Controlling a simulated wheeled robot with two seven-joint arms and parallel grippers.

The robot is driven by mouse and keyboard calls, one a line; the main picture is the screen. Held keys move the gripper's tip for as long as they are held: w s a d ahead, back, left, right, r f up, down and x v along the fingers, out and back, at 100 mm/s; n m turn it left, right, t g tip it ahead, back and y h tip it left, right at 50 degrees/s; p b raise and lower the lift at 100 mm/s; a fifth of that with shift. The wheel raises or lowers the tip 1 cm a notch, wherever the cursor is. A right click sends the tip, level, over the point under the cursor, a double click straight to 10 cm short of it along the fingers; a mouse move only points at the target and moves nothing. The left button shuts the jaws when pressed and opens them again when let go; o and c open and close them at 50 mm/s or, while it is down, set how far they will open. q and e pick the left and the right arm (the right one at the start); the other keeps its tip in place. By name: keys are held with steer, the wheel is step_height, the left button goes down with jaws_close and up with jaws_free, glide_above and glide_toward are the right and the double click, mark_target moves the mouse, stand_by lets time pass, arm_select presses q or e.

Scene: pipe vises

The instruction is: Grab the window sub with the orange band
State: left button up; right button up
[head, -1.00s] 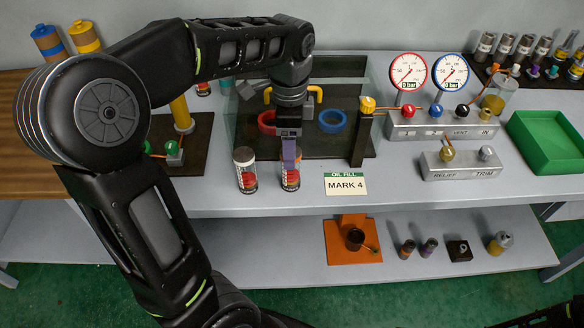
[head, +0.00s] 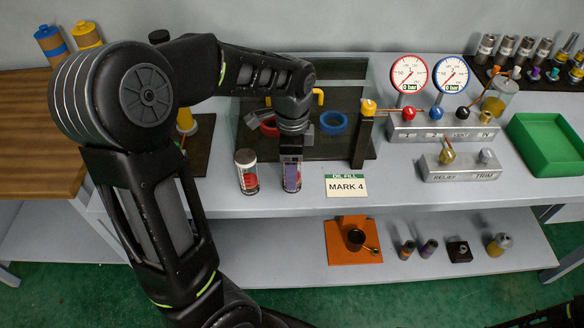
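I cannot make out an orange band on either cylinder. On the lower shelf stand a small dark piece with a brownish-orange part (head: 408,248) and one with a purple part (head: 429,247).
The MARK 4 card (head: 346,186) lies just right of the gripper. Behind are a dark glass-sided tray (head: 350,145) with a blue ring (head: 333,122), and a post with a yellow knob (head: 364,135). A gauge manifold (head: 440,128) and green bin (head: 540,150) stand right.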

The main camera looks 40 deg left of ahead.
arm_select(q)
steer(key=shift+f, duration=0.65)
steer(key=shift+c, duration=0.3)
jaws_close()
stand_by(0.3)
